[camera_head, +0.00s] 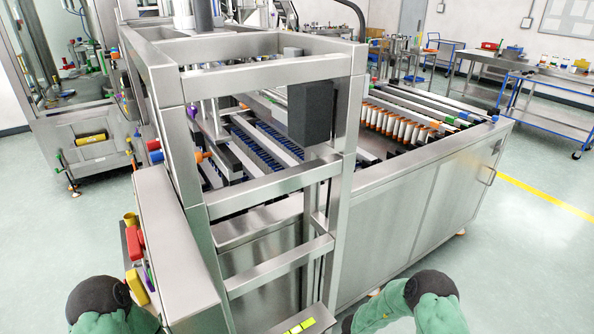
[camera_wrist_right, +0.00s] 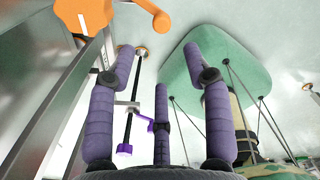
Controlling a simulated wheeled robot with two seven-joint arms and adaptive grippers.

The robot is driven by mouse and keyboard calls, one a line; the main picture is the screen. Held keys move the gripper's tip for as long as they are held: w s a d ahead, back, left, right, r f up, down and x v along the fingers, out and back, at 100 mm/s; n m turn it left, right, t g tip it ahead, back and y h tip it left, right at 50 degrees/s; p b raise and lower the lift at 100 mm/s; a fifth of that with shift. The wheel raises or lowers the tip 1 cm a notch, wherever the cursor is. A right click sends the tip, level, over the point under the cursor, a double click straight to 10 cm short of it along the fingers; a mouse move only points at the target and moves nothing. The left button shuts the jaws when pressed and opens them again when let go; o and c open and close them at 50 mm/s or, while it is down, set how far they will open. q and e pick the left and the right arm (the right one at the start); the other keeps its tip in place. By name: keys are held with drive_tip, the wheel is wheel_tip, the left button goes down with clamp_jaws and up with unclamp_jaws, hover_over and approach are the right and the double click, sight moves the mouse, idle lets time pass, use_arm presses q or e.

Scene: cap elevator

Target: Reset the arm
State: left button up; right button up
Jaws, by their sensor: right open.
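My right gripper (camera_wrist_right: 159,62) shows in the right wrist view. Its purple padded fingers are spread apart, with nothing between them. In the head view my right arm (camera_head: 413,302) shows only as a green link with a dark joint at the bottom, right of the middle. My left arm (camera_head: 103,305) shows the same way at the bottom left. Neither gripper shows in the head view, and my left gripper is in no view. Both arm parts are low, in front of the steel machine (camera_head: 268,185).
The machine's open steel frame and cabinet (camera_head: 425,225) fill the middle. Rows of white-and-orange parts (camera_head: 400,125) lie on top. An orange knob (camera_wrist_right: 88,14) is at the wrist view's upper left. A blue cart (camera_head: 548,108) stands far right. Pale floor (camera_head: 530,270) is clear at right.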

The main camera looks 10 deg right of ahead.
drive_tip(key=s+a+r+m+y, duration=0.2)
drive_tip(key=s+a+m, duration=0.4)
drive_tip(key=m, duration=1)
drive_tip(key=s+a+r+m+y, duration=0.2)
drive_tip(key=s+a+r+m, duration=0.2)
drive_tip(key=s+m, duration=0.8)
drive_tip(key=shift+s+a+r+m, duration=0.25)
drive_tip(key=shift+a+m, duration=0.75)
drive_tip(key=shift+m, duration=1.6)
drive_tip(key=shift+w+r, duration=0.1)
drive_tip(key=shift+w, duration=0.05)
